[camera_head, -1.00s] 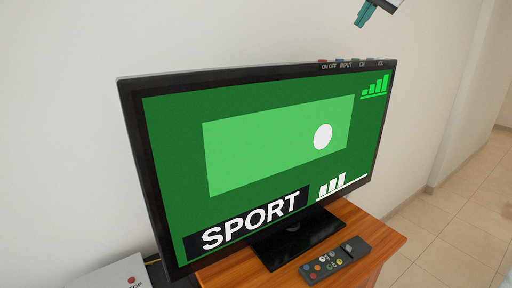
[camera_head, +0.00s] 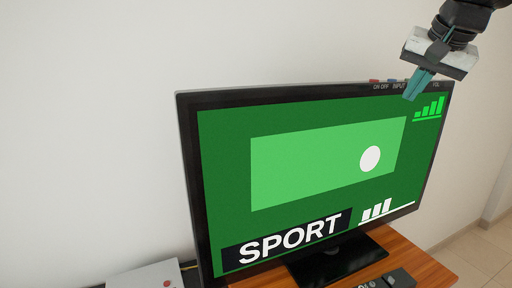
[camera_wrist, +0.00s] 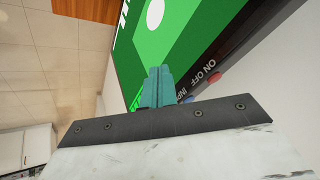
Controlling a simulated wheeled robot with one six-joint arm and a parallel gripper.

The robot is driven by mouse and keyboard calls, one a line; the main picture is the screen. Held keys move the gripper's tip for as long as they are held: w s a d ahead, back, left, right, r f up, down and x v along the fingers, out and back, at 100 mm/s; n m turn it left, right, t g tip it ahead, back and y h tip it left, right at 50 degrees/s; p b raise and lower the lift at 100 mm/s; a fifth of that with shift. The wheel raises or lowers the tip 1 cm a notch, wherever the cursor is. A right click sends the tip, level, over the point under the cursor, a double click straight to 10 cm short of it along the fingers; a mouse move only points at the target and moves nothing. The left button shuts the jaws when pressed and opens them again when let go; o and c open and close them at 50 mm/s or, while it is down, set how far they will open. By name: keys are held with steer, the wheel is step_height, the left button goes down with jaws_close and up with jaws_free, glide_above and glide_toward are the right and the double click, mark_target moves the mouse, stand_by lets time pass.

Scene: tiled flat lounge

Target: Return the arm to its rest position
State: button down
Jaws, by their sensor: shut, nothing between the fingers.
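My gripper (camera_head: 412,90) is at the upper right in the head view, in front of the top right part of the TV in the picture. Its teal fingers are closed together and hold nothing. In the wrist view the fingers (camera_wrist: 158,84) point toward the TV's button edge, near the ON OFF label. I cannot tell the exact gap between fingertips and TV. The TV (camera_head: 310,165) is on, showing a green SPORT screen. It also shows in the wrist view (camera_wrist: 190,40).
The TV stands on a wooden cabinet (camera_head: 415,262) with a dark remote (camera_head: 398,279) on it. A grey-white box (camera_head: 145,277) is at the lower left. A plain wall (camera_head: 90,120) is behind. Tiled floor (camera_head: 470,258) is open at the right.

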steer(key=s+a+f+n+g, duration=0.2)
steer(key=s+a+f+n, duration=0.1)
steer(key=s+f, duration=0.8)
steer(key=s+a+f+n+g, duration=0.2)
steer(key=s+f+n+g, duration=0.1)
steer(key=s+f, duration=0.9)
steer(key=shift+s+a+f, duration=0.25)
steer(key=shift+s+a, duration=0.15)
steer(key=shift+s, duration=0.7)
